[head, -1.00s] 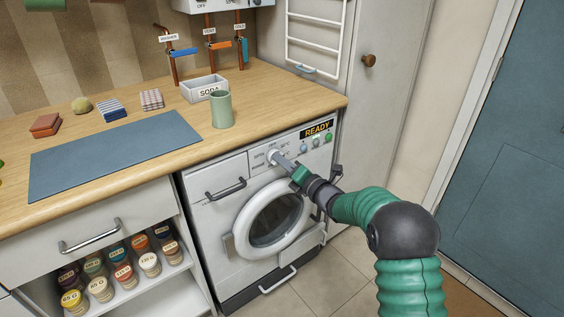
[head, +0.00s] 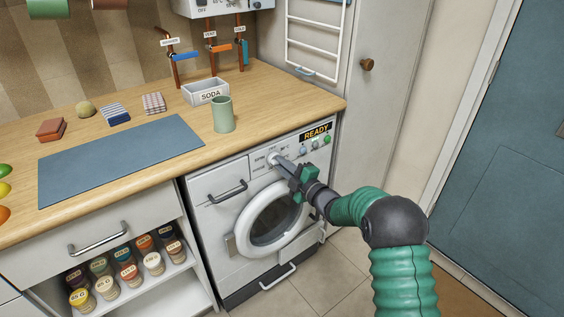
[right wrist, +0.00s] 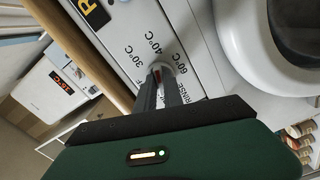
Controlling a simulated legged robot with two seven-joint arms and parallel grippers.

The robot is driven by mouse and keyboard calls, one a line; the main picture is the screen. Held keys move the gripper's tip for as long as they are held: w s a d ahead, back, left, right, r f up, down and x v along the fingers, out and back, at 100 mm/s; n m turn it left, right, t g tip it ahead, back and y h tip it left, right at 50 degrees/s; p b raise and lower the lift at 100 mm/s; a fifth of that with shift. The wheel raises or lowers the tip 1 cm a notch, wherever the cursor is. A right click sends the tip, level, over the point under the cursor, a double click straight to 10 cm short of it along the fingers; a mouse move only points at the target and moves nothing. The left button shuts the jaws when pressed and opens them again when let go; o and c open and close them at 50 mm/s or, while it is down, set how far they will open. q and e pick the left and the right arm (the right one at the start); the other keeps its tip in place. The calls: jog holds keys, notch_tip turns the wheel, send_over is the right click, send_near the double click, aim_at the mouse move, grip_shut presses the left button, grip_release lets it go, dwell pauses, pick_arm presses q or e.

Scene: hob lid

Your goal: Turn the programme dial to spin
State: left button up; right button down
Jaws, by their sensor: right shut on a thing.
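The programme dial (head: 273,157) is a small pale round knob on the upper front of the white washing machine (head: 210,215). My right gripper (head: 279,161) reaches it from the right with its fingers at the knob. In the right wrist view, the two dark fingers (right wrist: 161,82) are shut on the dial (right wrist: 162,65), one on each side. Printed 30°C, 40°C, 60°C and RINSE labels surround it there. I cannot read a SPIN label; the fingers hide part of the ring. I cannot tell where the dial points. My left gripper is not in view.
The machine's display (head: 317,133) reads READY, with several small buttons below it. The drawer handle (head: 228,192) is left of the dial and the round door (head: 270,218) below. The worktop (head: 260,110) overhangs just above, carrying a green mug (head: 223,115) and a SODA box (head: 205,93).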

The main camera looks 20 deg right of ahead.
jog(key=shift+s+a+f+n+p, duration=0.15)
jog(key=shift+n+p, duration=1.75)
jog(key=shift+n, duration=3.75)
jog(key=shift+a+f+n+p, duration=0.1)
jog(key=shift+n+p, duration=1.85)
jog(key=shift+n, duration=3.65)
jog(key=shift+s+a+f+n+p, duration=0.15)
jog(key=shift+n+p, duration=1.75)
jog(key=shift+n, duration=3.75)
jog(key=shift+w+r, duration=0.1)
jog(key=c, duration=1.5)
grip_release()
jog(key=shift+r, duration=0.15)
jog(key=shift+o, duration=0.2)
jog(key=shift+d+r, duration=0.1)
